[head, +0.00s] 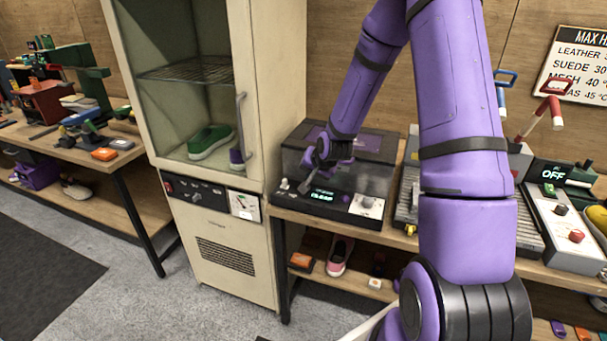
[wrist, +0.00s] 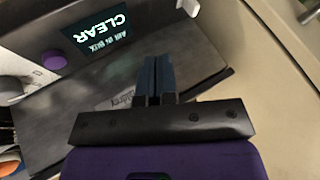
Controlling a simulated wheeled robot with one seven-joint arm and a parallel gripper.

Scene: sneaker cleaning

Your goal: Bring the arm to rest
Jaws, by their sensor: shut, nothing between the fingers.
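My purple arm reaches across the head view, from the lower right up and then down to the workbench. My gripper (head: 316,169) hangs in front of the dark box machine (head: 292,164) with the lit display. In the wrist view my gripper's fingers (wrist: 156,66) are together with nothing between them. They point toward the machine's dark front panel (wrist: 120,105). The display (wrist: 95,40) there reads "CLEAR". I cannot tell whether the fingertips touch the panel.
A cream cabinet (head: 222,240) with a glass door stands left of the machine, a green sneaker (head: 210,141) inside. A pink shoe (head: 340,255) sits on the shelf below. A console (head: 560,215) reading "OFF" stands at right. Grey floor (head: 160,300) is open at the lower left.

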